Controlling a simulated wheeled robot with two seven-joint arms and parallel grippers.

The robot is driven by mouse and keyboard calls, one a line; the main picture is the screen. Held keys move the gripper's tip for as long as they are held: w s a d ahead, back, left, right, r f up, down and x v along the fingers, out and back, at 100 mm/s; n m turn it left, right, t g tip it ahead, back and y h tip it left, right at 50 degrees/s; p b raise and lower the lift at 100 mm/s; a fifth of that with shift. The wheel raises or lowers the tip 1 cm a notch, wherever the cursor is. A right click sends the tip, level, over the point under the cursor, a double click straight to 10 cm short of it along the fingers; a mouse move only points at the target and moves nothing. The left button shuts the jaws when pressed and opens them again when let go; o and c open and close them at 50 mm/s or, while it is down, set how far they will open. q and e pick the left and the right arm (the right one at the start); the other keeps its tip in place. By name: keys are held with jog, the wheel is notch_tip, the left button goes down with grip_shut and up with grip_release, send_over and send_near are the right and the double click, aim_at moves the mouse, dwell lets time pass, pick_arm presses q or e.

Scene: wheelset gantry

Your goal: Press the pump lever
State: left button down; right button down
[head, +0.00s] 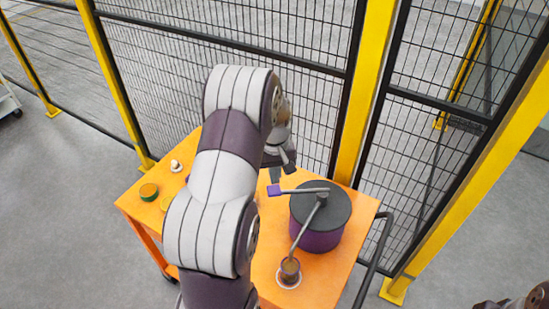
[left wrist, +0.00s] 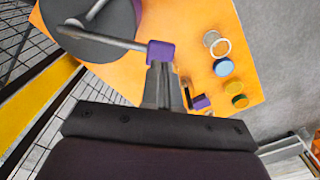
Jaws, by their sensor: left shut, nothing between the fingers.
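The pump (head: 318,236) has a purple drum body and a dark grey lid, and stands at the right part of the orange cart. Its lever, a grey rod with a purple end pad (head: 274,190), sticks out to the left from the lid. The pad also shows in the left wrist view (left wrist: 160,52). My left gripper (head: 277,176) is shut and empty, with its fingertips (left wrist: 165,66) close beside the pad. I cannot tell whether they touch it. My left arm hides the middle of the cart.
A grey pipe runs from the lid to a small brown cup (head: 290,268) at the cart's front. Small round containers (head: 148,191) and a white piece (head: 176,166) stand on the cart's left. The mesh fence (head: 310,110) with yellow posts stands close behind the cart.

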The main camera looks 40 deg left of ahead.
aim_at(274, 190)
pick_arm(q)
notch_tip(274, 190, down, 3)
jog(key=shift+a+f+p, duration=0.15)
jog(key=shift+p, duration=0.45)
jog(key=shift+f, duration=0.25)
